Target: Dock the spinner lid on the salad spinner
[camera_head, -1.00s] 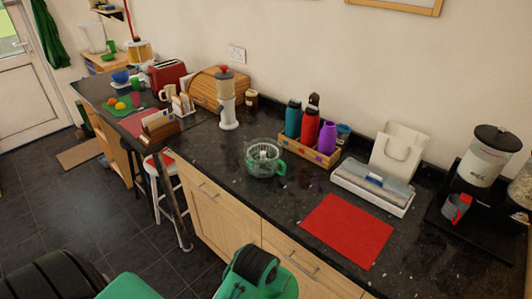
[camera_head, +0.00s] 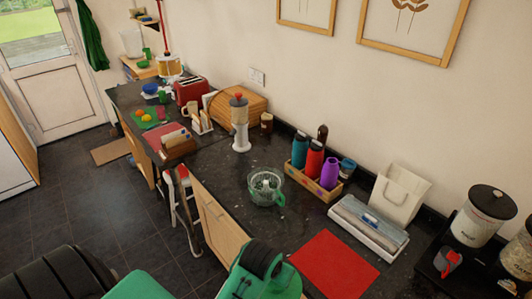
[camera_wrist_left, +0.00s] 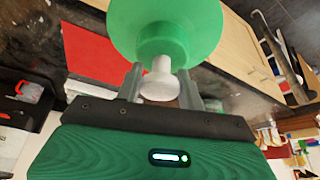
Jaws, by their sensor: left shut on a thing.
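The salad spinner (camera_head: 266,188) is a clear bowl with a pale inner basket and a green handle on its right. It stands upright and uncovered on the dark counter in the head view. In the left wrist view, the spinner lid (camera_wrist_left: 172,20) is a round green disc with a white knob. My left gripper (camera_wrist_left: 162,88) is shut on this knob, and the top edge of the picture cuts off the lid. The left gripper and lid do not show in the head view, so their distance from the bowl cannot be told. My right gripper is not in view.
A red mat (camera_head: 333,263) lies right of the bowl. A wooden crate of bottles (camera_head: 312,181) stands behind it, with a long box (camera_head: 368,227) and white bag (camera_head: 401,192) farther right. A white grinder (camera_head: 240,125) stands behind left. Counter around the bowl is clear.

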